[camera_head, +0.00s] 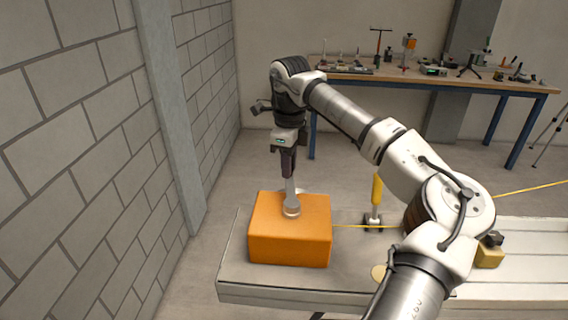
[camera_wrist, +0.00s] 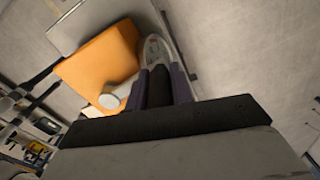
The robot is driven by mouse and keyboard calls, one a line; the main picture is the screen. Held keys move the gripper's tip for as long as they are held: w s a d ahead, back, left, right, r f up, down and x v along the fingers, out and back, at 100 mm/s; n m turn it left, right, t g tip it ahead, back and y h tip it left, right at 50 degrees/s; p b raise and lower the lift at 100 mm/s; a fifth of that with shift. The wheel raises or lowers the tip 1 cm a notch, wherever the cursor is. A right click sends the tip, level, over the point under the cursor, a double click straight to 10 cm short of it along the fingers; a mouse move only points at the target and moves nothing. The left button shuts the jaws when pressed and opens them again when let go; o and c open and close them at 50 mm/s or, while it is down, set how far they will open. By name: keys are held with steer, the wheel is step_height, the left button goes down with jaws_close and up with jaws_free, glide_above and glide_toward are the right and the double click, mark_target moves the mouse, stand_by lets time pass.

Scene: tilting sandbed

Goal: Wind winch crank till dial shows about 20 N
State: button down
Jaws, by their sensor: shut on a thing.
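The winch is an orange box (camera_head: 290,245) at the left end of a grey bench; its orange casing also shows in the wrist view (camera_wrist: 95,62). A grey crank (camera_head: 291,200) stands on its top. My gripper (camera_head: 288,174) is above the box, pointing down, its fingers shut on the upper part of the crank. In the wrist view, the pale crank arm (camera_wrist: 154,48) shows beyond the dark fingers (camera_wrist: 160,88). I cannot make out a dial or reading.
A yellow line (camera_head: 350,227) runs right from the box, past a yellow post (camera_head: 376,190). A block wall (camera_head: 90,150) stands close on the left. A worktable (camera_head: 430,76) with several tools stands behind. My own arm hides part of the bench (camera_head: 310,283).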

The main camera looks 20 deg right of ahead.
steer(key=c, duration=1.2)
jaws_free()
steer(key=shift+d, duration=0.3)
steer(key=shift+c, duration=0.2)
steer(key=shift+a, duration=0.1)
step_height(320, 180, up, 14)
steer(key=shift+f+b, duration=0.1)
steer(key=shift+b, duration=0.6)
steer(key=shift+s, duration=0.1)
